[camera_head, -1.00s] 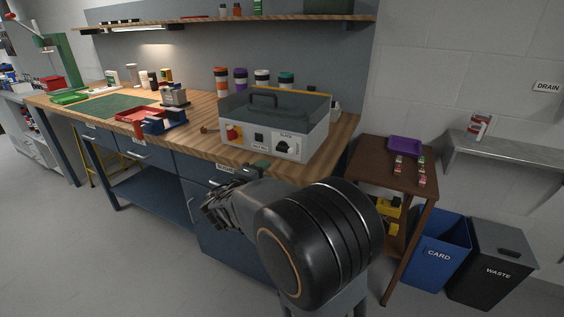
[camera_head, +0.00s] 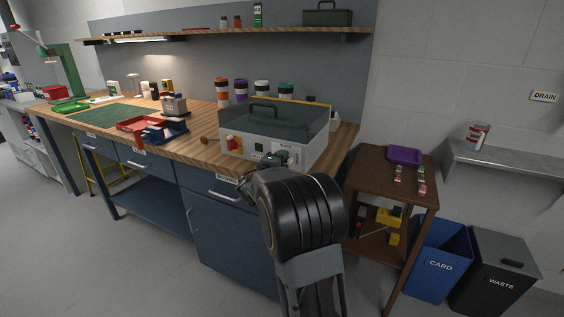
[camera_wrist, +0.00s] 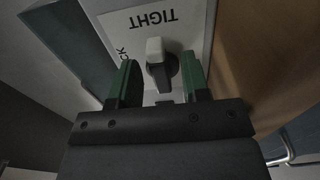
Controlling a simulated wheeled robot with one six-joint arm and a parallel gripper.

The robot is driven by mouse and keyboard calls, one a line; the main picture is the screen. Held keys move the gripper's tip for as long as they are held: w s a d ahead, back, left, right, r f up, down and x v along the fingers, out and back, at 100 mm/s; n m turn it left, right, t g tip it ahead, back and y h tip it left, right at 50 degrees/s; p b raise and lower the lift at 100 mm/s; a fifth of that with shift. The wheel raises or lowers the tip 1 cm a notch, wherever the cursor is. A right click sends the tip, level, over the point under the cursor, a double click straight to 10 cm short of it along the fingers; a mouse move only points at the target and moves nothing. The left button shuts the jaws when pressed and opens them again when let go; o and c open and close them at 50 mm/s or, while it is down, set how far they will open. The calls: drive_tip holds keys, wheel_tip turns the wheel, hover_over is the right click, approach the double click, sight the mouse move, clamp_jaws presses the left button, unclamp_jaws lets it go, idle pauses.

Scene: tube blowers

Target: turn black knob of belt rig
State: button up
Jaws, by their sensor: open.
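The belt rig (camera_head: 311,150) is a pale box with a clear cover and a dark handle, standing at the right end of the wooden bench. In the wrist view its black knob (camera_wrist: 162,70) has a light pointer tip and sits on a white panel marked TIGHT and, partly hidden, what looks like SLACK. My gripper (camera_wrist: 161,78) is open, its two green-lined fingers on either side of the knob with gaps showing. In the head view my gripper (camera_head: 277,160) is at the rig's front face and hides the knob.
A red and yellow control (camera_head: 232,143) sits on the rig's front, left of my gripper. The bench (camera_head: 205,153) runs left with red and blue trays. A brown side table (camera_head: 372,172) stands close on the right, with blue and black bins beyond.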

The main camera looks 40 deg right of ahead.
drive_tip(key=shift+w+d, duration=0.1)
clamp_jaws()
idle(0.4)
